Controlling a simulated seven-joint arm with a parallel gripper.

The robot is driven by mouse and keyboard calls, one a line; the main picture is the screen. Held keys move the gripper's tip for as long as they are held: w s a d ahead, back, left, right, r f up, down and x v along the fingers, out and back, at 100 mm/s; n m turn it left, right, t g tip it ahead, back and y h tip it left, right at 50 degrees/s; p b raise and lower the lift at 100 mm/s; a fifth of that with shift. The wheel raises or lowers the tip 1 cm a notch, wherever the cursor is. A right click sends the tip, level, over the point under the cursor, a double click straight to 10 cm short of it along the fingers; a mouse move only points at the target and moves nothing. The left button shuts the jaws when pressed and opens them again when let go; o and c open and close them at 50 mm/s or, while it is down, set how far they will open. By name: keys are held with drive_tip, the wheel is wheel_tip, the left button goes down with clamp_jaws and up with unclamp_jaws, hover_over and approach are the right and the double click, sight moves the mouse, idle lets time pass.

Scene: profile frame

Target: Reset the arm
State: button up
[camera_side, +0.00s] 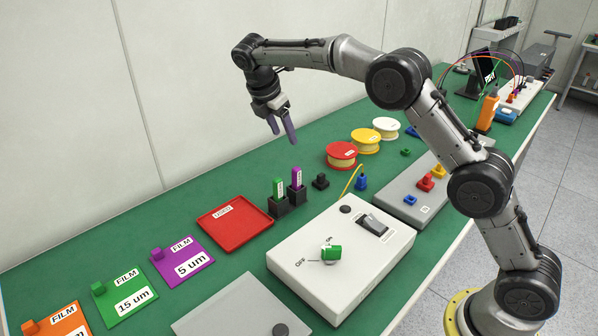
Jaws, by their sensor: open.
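My gripper (282,128) hangs in the air above the green table (230,172), pointing down. Its purple-grey fingers are open and nothing shows between them. It is above and behind the two black holders that carry a green film piece (278,189) and a purple film piece (297,179). My arm arches from its base at the lower right up and over to the left. No object touches the gripper.
A white box (342,295) with a green knob (331,253) and a switch stands in front. A red tray (236,224), film plates (183,262), coloured spools (341,156) and a grey plate (240,310) lie around. A monitor and orange meter (487,110) stand at the far right.

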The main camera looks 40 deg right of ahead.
drive_tip(key=s+d+r+m+t, duration=0.1)
drive_tip(key=s+r, duration=0.4)
drive_tip(key=r, duration=0.2)
drive_tip(key=s+d+r+t, duration=0.1)
drive_tip(key=s+d+r, duration=0.1)
drive_tip(key=s+r, duration=0.35)
drive_tip(key=s+r+m+t+y, duration=0.15)
drive_tip(key=s+r+m, duration=0.3)
drive_tip(key=s, duration=0.75)
drive_tip(key=s+a+f+m+t+y, duration=0.15)
drive_tip(key=s+f+m, duration=0.3)
drive_tip(key=s, duration=0.85)
drive_tip(key=s+a+f+m+y, duration=0.1)
drive_tip(key=s+f+m, duration=0.3)
drive_tip(key=f+m, duration=0.4)
drive_tip(key=shift+s+a+f, duration=0.4)
drive_tip(key=shift+a+f, duration=0.1)
drive_tip(key=shift+a, duration=0.1)
